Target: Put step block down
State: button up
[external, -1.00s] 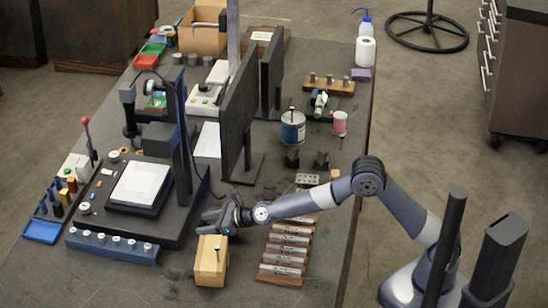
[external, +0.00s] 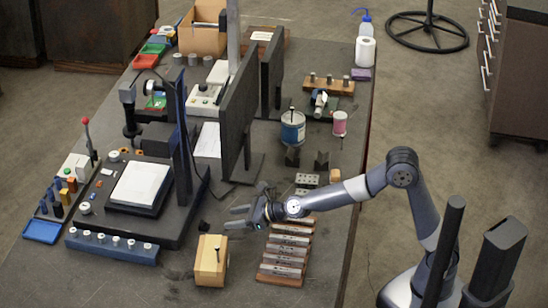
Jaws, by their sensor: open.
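A small dark block (external: 204,226), which looks like the step block, rests on the table between the black machine base and the wooden block. It is too small for me to make out its steps. My gripper (external: 231,217) is open and empty, to the right of the dark block and apart from it. Its fingers point left, towards the block.
A wooden block (external: 209,270) with a pin on top stands just in front of my gripper. A rack of grey bars (external: 284,252) lies to its right. A tall dark panel (external: 237,120) stands behind. The black machine base (external: 180,222) is at left.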

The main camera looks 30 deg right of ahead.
jog(key=shift+o, duration=0.4)
jog(key=shift+v, duration=0.85)
